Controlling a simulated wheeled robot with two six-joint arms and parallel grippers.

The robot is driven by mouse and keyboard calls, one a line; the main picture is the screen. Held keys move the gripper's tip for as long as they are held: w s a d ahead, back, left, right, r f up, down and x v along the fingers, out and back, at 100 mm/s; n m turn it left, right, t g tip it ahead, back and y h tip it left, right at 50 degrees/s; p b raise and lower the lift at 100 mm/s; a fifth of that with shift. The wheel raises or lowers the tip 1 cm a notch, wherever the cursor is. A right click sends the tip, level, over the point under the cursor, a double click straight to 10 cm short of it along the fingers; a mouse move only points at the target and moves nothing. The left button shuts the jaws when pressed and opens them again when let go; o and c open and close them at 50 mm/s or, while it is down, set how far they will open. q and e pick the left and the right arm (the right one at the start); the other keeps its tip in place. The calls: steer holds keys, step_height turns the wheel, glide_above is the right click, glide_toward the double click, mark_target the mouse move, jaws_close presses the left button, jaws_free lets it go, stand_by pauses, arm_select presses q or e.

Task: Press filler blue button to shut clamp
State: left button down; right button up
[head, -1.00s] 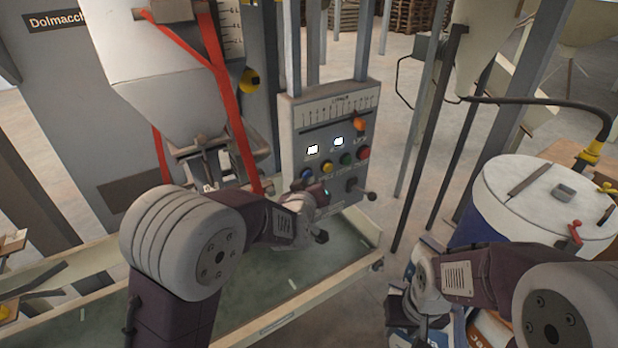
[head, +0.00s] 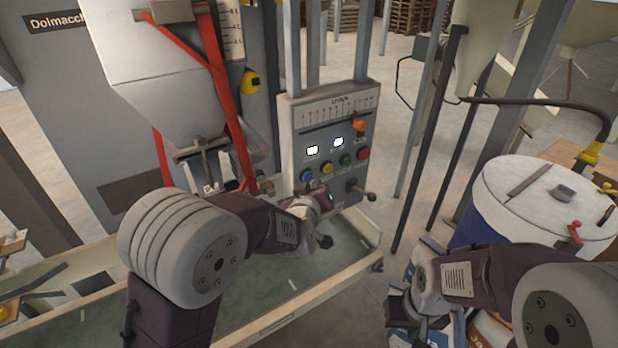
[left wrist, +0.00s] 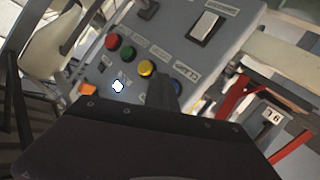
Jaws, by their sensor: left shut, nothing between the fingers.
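The filler's grey control panel (head: 288,140) stands at the centre of the head view. Its blue button (head: 306,174) is at the left end of the button row. The left wrist view shows the blue button (left wrist: 177,86) just right of my dark fingers. My left gripper (head: 322,190) is shut and empty, low before the panel; in the left wrist view its fingertips (left wrist: 160,74) overlap the gap between the yellow and blue buttons. Contact cannot be told. The clamp (head: 205,170) sits under the hopper spout, between red straps. My right gripper (head: 425,322) is low right, fingers unclear.
Yellow (head: 327,168), green (head: 346,160) and red (head: 363,153) buttons sit close by. A lever knob (head: 371,197) juts from the panel. A shallow trough (head: 290,318) lies below. A white-lidded blue drum (head: 530,190) stands right.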

arm_select(q)
steer(key=s+d, duration=0.2)
steer(key=s, duration=0.1)
steer(key=s+d+p, duration=0.1)
steer(key=shift+s+d, duration=0.25)
steer(key=shift+s, duration=0.15)
stand_by(0.4)
